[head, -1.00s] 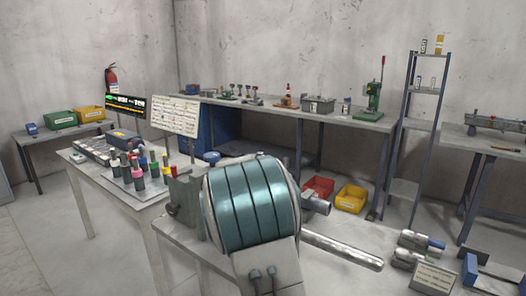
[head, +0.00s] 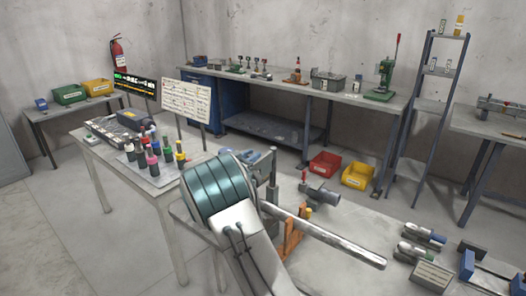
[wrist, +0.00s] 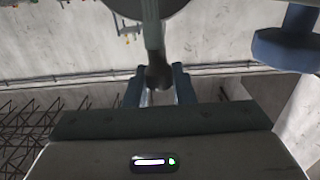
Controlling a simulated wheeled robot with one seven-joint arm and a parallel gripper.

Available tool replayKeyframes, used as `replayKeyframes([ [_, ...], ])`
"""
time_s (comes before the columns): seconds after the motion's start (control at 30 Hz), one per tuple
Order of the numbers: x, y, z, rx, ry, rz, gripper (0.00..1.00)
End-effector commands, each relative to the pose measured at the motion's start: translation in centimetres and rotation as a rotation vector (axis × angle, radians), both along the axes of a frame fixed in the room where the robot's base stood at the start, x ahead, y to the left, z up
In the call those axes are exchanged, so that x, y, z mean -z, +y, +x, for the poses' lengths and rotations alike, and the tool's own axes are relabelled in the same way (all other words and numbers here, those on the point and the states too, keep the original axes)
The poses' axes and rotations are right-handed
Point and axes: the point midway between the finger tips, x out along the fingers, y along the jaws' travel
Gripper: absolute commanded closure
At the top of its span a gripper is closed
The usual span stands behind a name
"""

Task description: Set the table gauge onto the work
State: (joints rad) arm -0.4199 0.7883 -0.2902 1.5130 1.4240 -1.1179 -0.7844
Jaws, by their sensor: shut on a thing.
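In the wrist view my gripper (wrist: 160,88) is shut on a dark rounded end of a stem, which I take to be the table gauge (wrist: 154,40). The stem runs up to a wide round grey part cut off by the top edge. In the head view my own banded arm hides most of what lies behind it, and I cannot make out the gripper or gauge clearly. A long grey bar (head: 335,240), likely the work, extends right from behind my arm past an orange support (head: 293,237). I see no contact between gauge and bar.
A grey post (head: 272,182) stands close behind my arm. A table with several coloured bottles (head: 152,165) is at left. Red (head: 325,163) and yellow bins (head: 358,175) lie on the floor. Cylindrical tools (head: 422,234) and a blue-sided fixture (head: 468,265) lie at right.

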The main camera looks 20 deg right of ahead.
Motion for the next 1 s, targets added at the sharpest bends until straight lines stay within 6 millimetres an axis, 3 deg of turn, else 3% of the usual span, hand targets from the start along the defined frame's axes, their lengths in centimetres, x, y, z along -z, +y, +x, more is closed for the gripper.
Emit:
replayKeyframes([
  [0.2,-0.21,1.15,0.32,-0.014,-0.003,0.000,1.00],
  [0.63,-0.20,1.17,0.40,-0.015,-0.004,0.001,1.00],
  [0.67,-0.20,1.17,0.40,-0.015,-0.004,0.001,0.69],
  [0.7,-0.20,1.16,0.39,-0.015,-0.004,0.000,0.58],
  [1.0,-0.09,1.04,0.27,-0.011,-0.002,0.000,0.57],
])
